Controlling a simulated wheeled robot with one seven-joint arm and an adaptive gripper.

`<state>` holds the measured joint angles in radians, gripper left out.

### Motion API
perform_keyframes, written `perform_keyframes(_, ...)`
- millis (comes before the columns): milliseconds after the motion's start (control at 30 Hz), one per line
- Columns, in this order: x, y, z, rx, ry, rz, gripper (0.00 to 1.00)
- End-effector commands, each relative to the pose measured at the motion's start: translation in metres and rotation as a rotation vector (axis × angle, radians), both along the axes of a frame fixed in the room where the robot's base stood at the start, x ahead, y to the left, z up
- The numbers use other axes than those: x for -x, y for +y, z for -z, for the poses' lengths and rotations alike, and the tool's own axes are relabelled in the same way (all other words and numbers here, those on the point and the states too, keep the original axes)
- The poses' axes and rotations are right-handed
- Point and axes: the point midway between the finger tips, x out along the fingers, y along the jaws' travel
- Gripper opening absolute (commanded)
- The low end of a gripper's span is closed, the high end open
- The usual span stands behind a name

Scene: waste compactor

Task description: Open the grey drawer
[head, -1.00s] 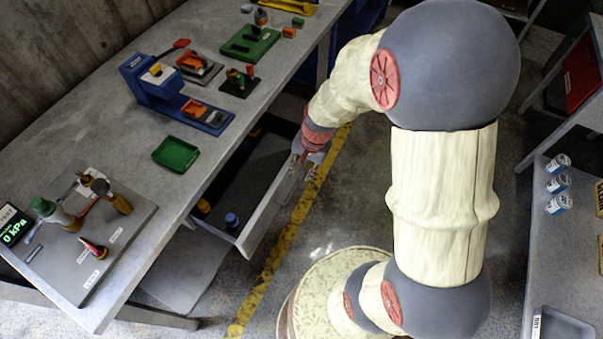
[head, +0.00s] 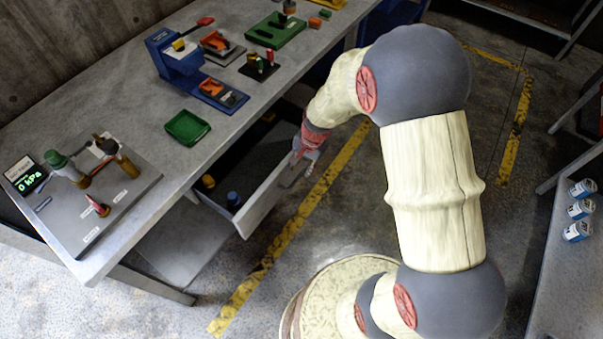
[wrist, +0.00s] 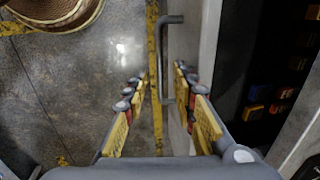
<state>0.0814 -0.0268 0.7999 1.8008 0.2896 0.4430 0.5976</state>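The grey drawer (head: 262,205) under the workbench is pulled out, its dark inside showing from above. Its front panel (wrist: 207,45) and grey bar handle (wrist: 164,60) show in the wrist view. My gripper (wrist: 158,78) is open, its yellow-padded fingers apart. The handle lies between the fingers in the picture, closer to the right one; I see no firm grip on it. In the head view my gripper (head: 306,160) is at the outer face of the drawer front, partly hidden by my wrist.
The drawer holds a yellow item (head: 208,181) and a blue item (head: 233,199). The workbench (head: 150,125) above carries a green tray (head: 188,127), a blue fixture (head: 178,62) and a gauge panel (head: 120,190). Another table with several cans (head: 580,208) stands at right. Floor in front is clear.

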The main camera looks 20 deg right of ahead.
Motion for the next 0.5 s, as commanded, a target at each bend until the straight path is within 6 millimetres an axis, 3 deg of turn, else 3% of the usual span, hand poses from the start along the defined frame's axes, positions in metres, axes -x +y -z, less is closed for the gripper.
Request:
perform_keyframes(200,-0.005,0.004,0.035,0.000,0.001,-0.001,0.27)
perform_keyframes(500,-0.007,0.005,0.042,0.000,-0.001,0.000,0.27)
